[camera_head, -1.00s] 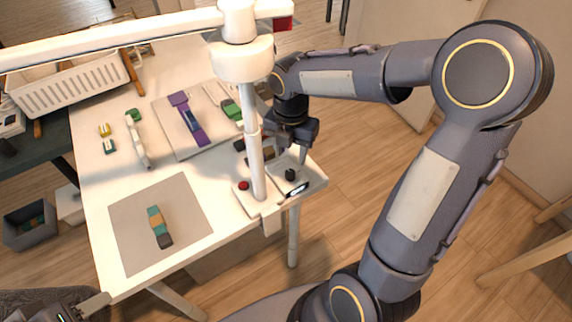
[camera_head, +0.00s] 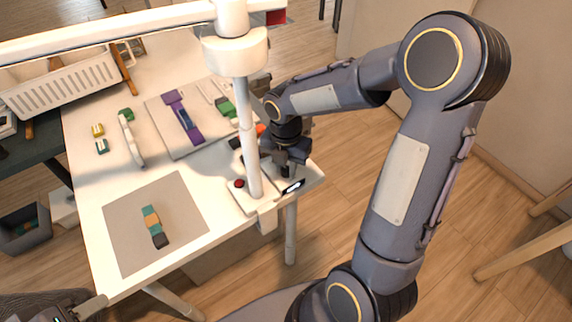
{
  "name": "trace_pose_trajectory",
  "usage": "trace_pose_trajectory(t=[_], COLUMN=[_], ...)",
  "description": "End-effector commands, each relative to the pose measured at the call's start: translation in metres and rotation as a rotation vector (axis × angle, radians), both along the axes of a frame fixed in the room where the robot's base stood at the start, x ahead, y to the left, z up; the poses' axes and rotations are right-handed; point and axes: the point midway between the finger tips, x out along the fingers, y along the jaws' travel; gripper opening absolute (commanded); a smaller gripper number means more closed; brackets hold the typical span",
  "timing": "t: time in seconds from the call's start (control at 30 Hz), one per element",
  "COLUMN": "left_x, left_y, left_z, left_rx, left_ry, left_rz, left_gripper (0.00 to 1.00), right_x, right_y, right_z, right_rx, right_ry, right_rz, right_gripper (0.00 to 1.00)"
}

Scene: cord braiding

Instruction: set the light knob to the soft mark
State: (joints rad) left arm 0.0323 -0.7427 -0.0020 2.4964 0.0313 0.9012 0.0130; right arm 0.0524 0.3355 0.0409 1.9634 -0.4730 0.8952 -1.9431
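The lamp's white base plate (camera_head: 243,203) sits at the table's front right corner, with a red button (camera_head: 239,183) and a small lit display (camera_head: 292,187) at its edge. The dark light knob is now behind or between the fingers of my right gripper (camera_head: 286,169), and I cannot make out its setting. The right gripper points down at the knob's spot; whether its fingers touch or grip the knob is hidden. My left gripper (camera_head: 90,308) shows only partly at the bottom left edge, away from the lamp, and its opening is unclear.
The lamp post (camera_head: 247,130) rises just left of my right gripper. A grey mat (camera_head: 120,225) holds a banded cord piece (camera_head: 153,226). A board with a purple strap (camera_head: 183,117) lies behind. A white basket (camera_head: 60,92) stands at the back left.

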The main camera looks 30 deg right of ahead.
Motion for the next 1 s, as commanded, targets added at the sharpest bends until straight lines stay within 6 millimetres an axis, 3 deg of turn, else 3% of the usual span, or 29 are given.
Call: trace_pose_trajectory(t=[0.03,0.13,0.57,1.0], left_x=[0.0,0.0,0.0,0.0], left_y=[0.0,0.0,0.0,0.0], left_z=[0.0,0.0,0.0003,-0.0002], left_rx=[0.0,0.0,0.0,0.0], left_ry=[0.0,0.0,0.0,0.0], left_rz=[0.0,0.0,0.0,0.0], left_gripper=[0.4,0.4,0.4,0.4], right_x=[-0.0001,0.0,0.0001,0.0002], right_y=[-0.0001,0.0,0.0001,0.0], right_z=[0.0002,0.0002,0.0006,0.0006], right_rx=[0.0,0.0,0.0,0.001], right_ry=[0.0,0.0,0.0,-0.001], right_rz=[0.0,0.0,-0.094,-0.471], right_gripper=[0.14,0.0,0.0,0.0])
